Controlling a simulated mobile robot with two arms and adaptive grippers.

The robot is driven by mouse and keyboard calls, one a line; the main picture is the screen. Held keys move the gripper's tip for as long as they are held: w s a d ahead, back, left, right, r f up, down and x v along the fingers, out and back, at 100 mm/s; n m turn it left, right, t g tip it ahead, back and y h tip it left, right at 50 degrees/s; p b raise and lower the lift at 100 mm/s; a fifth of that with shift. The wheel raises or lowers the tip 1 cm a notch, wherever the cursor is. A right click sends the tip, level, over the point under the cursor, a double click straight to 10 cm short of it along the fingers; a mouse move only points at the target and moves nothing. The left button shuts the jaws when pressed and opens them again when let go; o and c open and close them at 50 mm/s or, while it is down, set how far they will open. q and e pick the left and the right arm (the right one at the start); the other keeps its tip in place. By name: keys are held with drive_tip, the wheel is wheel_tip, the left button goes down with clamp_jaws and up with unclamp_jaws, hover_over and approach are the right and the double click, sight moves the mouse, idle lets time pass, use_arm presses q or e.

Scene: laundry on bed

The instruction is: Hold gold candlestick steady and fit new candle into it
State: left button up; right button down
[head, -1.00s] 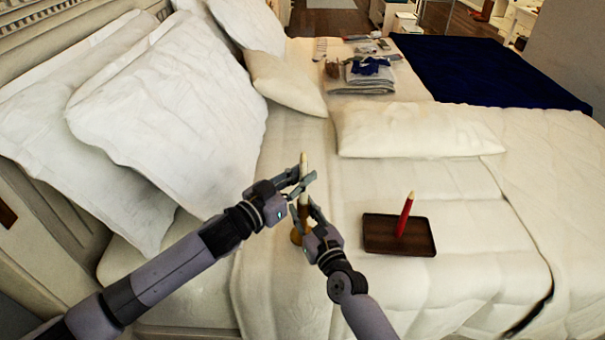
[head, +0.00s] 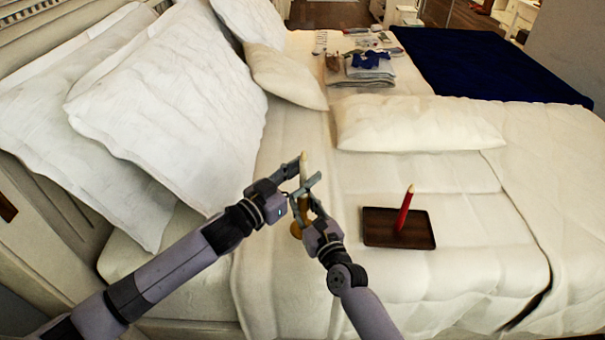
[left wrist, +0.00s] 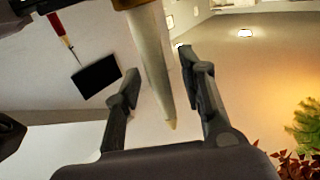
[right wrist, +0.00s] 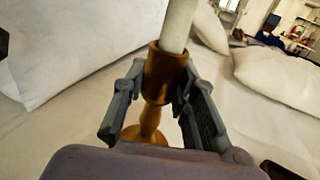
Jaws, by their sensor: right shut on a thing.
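The gold candlestick (right wrist: 151,116) stands on the bed, its foot partly hidden in the head view. A white candle (left wrist: 150,55) sits with its lower end inside the candlestick's cup, nearly in line with it. My right gripper (right wrist: 155,98) is shut on the candlestick just below the cup's rim. My left gripper (left wrist: 160,85) is open, its fingers apart on either side of the white candle with gaps showing. In the head view, my left gripper (head: 303,176) is just above my right gripper (head: 305,208), at the candle (head: 304,162).
White pillows (head: 160,105) lean at the left, and a long cushion (head: 415,125) lies beyond. Folded laundry (head: 360,75) is farther back. The bed near the tray is clear.

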use_arm(q)
drive_tip(key=v, duration=1.2)
use_arm(e)
drive_tip(key=c, duration=1.2)
unclamp_jaws()
